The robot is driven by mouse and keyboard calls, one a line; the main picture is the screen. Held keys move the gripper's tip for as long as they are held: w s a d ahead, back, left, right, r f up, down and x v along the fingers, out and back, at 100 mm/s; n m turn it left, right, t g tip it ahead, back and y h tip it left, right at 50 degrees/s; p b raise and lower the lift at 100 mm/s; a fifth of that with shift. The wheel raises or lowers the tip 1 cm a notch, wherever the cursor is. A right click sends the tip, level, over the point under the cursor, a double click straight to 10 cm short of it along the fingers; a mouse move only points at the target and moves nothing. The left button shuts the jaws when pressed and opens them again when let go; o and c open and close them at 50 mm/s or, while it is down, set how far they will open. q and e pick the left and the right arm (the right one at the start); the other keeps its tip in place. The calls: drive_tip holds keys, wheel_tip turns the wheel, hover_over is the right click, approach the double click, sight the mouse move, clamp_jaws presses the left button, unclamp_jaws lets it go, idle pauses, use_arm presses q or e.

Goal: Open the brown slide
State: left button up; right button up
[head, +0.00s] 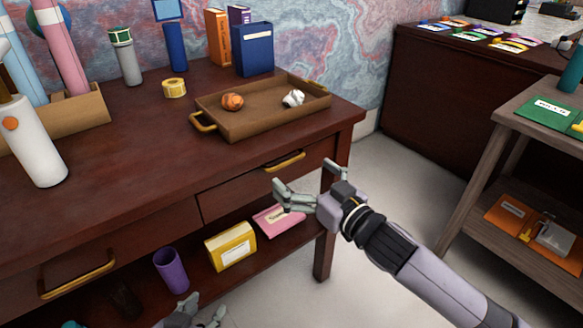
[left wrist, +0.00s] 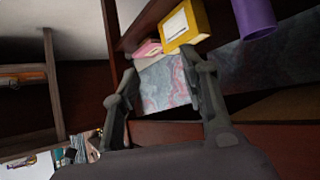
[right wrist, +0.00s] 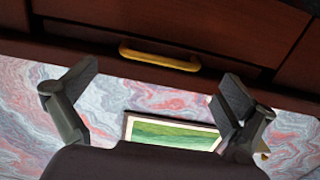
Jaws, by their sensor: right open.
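The brown desk has two brown drawers, both shut flush. The right drawer (head: 240,188) has a yellow handle (head: 285,161); the left drawer (head: 110,247) has another yellow handle (head: 78,276). My right gripper (head: 306,176) is open and empty, in front of and slightly below the right drawer's handle, apart from it. In the right wrist view a brown drawer front with its yellow handle (right wrist: 160,57) lies ahead, beyond and between the spread fingers. My left gripper (head: 207,316) is low at the bottom edge, partly cut off; the left wrist view shows its fingers (left wrist: 162,82) spread and empty.
On the desktop stand a tray (head: 235,128) with a handle and small items, a yellow tape roll (head: 174,88) and books (head: 253,50). A shelf below holds a yellow box (head: 231,246), a pink box (head: 277,220) and a purple cup (head: 171,270). Floor right of the desk is clear.

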sight(289, 163)
use_arm(q)
drive_tip(key=shift+w+d+r+t+h, duration=0.2)
drive_tip(key=shift+w+d+r+t, duration=0.05)
drive_tip(key=shift+w+r+t, duration=0.4)
drive_tip(key=shift+w+d+r+t+h, duration=0.25)
drive_tip(key=shift+w+r+t, duration=0.25)
drive_tip(key=shift+r, duration=0.2)
use_arm(e)
drive_tip(key=shift+x, duration=2.1)
drive_tip(key=shift+d, duration=0.1)
drive_tip(key=c, duration=1.6)
use_arm(q)
drive_tip(key=shift+s, duration=0.1)
